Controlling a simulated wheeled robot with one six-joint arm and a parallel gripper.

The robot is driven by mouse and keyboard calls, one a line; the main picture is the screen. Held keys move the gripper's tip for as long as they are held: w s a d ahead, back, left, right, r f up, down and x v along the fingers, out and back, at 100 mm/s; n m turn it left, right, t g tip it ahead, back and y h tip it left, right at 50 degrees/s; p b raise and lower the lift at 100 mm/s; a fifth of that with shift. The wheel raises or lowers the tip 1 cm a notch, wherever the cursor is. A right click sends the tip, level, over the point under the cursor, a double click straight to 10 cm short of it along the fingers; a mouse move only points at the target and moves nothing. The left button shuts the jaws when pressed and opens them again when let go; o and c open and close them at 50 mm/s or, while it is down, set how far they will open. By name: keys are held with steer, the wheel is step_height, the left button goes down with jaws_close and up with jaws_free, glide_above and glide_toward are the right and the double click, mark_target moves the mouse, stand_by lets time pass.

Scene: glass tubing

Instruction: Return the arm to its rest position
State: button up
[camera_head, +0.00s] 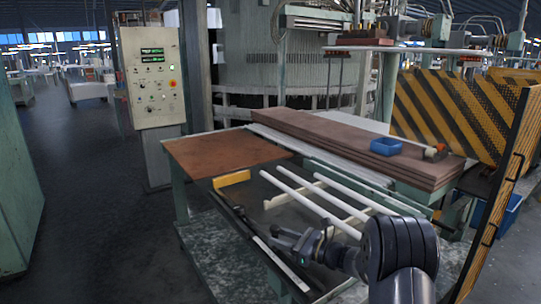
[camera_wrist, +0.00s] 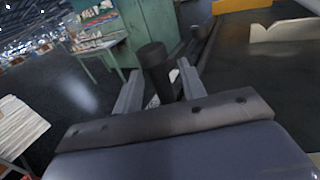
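My gripper (camera_head: 283,238) is over the near left side of the tube frame, at the end of my dark arm, pointing left. In the wrist view its two grey fingers (camera_wrist: 158,88) stand apart. A dark cylinder (camera_wrist: 154,62) shows between them; I cannot tell whether it is part of my gripper, and no clear contact with the fingers shows. White tubes (camera_head: 312,202) lie on pale yellow supports (camera_head: 340,212) just beyond my gripper, apart from it as far as I can see.
A brown board (camera_head: 222,153) tops the left bench. Stacked brown slabs (camera_head: 330,140) carry a blue tray (camera_head: 385,146). A control panel (camera_head: 153,75) stands behind left, a black-and-yellow striped barrier (camera_head: 445,110) right. Open floor (camera_head: 95,190) lies to the left.

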mark_target(273, 235)
steer(key=x, duration=0.3)
steer(key=shift+s+d+p, duration=0.35)
steer(key=shift+s+d, duration=0.05)
steer(key=shift+s, duration=0.05)
steer(key=shift+s+d, duration=0.3)
steer(key=shift+s, duration=0.2)
